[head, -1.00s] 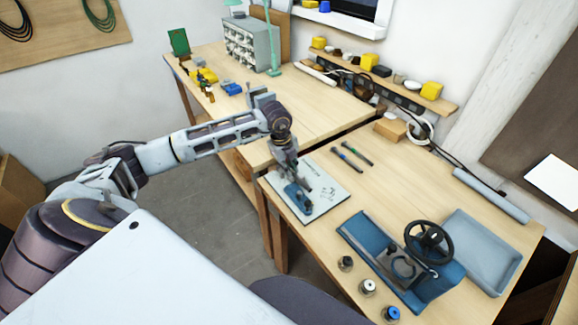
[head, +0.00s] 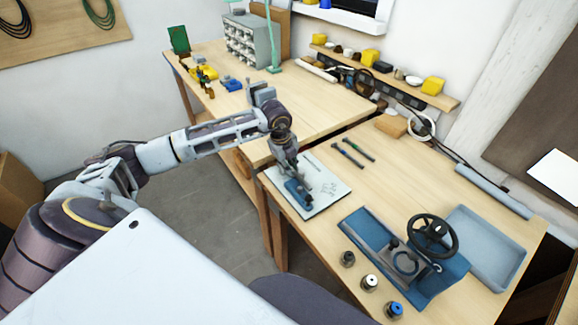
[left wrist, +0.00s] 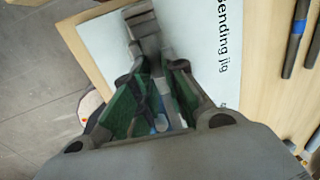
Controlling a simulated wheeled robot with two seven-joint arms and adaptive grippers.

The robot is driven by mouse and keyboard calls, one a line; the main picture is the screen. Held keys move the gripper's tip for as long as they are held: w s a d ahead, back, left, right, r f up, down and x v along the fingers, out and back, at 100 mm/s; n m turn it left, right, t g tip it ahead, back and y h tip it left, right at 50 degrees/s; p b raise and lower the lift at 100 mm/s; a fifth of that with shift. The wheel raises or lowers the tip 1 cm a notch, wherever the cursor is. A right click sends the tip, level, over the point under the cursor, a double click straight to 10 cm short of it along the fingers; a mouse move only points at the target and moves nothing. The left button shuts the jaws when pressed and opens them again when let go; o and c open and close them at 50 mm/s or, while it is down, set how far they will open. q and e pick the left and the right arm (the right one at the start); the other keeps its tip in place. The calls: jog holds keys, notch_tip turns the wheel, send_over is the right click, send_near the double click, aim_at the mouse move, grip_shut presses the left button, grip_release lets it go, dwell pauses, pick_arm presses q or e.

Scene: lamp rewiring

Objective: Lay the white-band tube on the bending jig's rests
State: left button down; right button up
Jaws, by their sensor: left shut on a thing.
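The bending jig is a white board (head: 332,186) with a blue fixture (head: 298,193) near its left edge. In the left wrist view the board (left wrist: 210,75) carries the words "Bending jig". My left gripper (head: 299,179) points down low over the blue fixture. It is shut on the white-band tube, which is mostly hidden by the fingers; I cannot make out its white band. In the left wrist view the fingers (left wrist: 150,65) come together over the board. I cannot tell whether the tube touches the rests. My right gripper is not in view.
Two dark tubes (head: 347,153) with coloured bands lie beyond the board. A blue machine with a black handwheel (head: 432,236), a grey-blue tray (head: 484,249) and several small capped pots (head: 370,283) stand to the right. Bare tabletop lies between the board and the machine.

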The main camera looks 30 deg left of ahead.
pick_arm(q)
jog(key=shift+s+d+f, duration=0.15)
jog(key=shift+s+f, duration=0.2)
jog(key=shift+f, duration=0.35)
jog(key=c, duration=1.5)
grip_release()
jog(key=shift+o, duration=0.7)
jog(key=shift+w+f, duration=0.1)
jog(key=shift+w, duration=0.15)
jog(key=shift+r, duration=0.2)
jog(key=shift+s+r, duration=0.1)
jog(key=shift+r, duration=0.55)
jog(key=v, duration=1.1)
